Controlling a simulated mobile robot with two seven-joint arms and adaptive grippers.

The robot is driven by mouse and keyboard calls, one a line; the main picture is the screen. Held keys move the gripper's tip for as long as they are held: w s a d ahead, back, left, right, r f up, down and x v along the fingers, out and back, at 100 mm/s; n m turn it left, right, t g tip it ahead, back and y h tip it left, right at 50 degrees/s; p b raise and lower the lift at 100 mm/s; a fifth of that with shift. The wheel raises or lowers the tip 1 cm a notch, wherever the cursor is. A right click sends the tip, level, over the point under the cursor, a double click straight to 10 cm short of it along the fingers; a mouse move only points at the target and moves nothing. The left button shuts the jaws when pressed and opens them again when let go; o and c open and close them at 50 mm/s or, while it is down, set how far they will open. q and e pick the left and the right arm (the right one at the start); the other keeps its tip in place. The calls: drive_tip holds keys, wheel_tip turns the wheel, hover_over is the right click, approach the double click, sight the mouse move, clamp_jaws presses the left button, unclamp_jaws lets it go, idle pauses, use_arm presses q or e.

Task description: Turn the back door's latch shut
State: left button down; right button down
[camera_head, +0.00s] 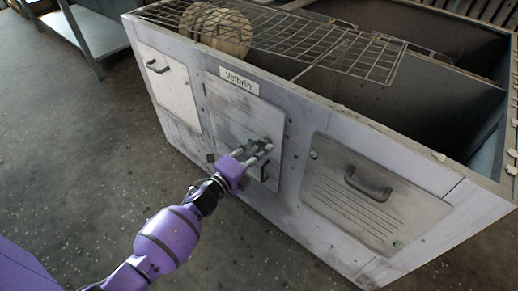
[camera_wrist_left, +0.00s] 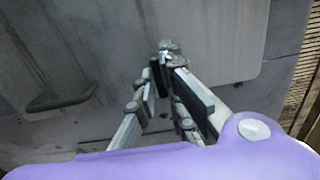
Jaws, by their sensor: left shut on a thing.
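The middle door (camera_head: 236,114) is a grey metal panel on the near side of the housing, below a name plate, and looks flush with its frame. It also fills much of the left wrist view (camera_wrist_left: 210,35). My left gripper (camera_head: 262,150) is at the lower right part of this door. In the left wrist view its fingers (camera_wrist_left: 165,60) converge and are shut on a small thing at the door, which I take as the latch. The fingers mostly hide it, so its angle cannot be told. A dark door handle (camera_wrist_left: 62,98) sits beside the fingers, apart from them.
A left panel (camera_head: 168,84) and a right slotted panel (camera_head: 372,190) with a handle flank the door. A wire rack (camera_head: 330,45) with round discs (camera_head: 226,32) lies over the open housing top. Open floor (camera_head: 90,150) lies to the left.

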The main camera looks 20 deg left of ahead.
use_arm(q)
drive_tip(key=c, duration=1.8)
unclamp_jaws()
drive_tip(key=shift+c, duration=0.2)
use_arm(e)
drive_tip(key=shift+s, duration=0.15)
drive_tip(key=shift+s, duration=0.2)
use_arm(q)
drive_tip(key=v, duration=1.2)
use_arm(e)
drive_tip(key=shift+w, duration=0.15)
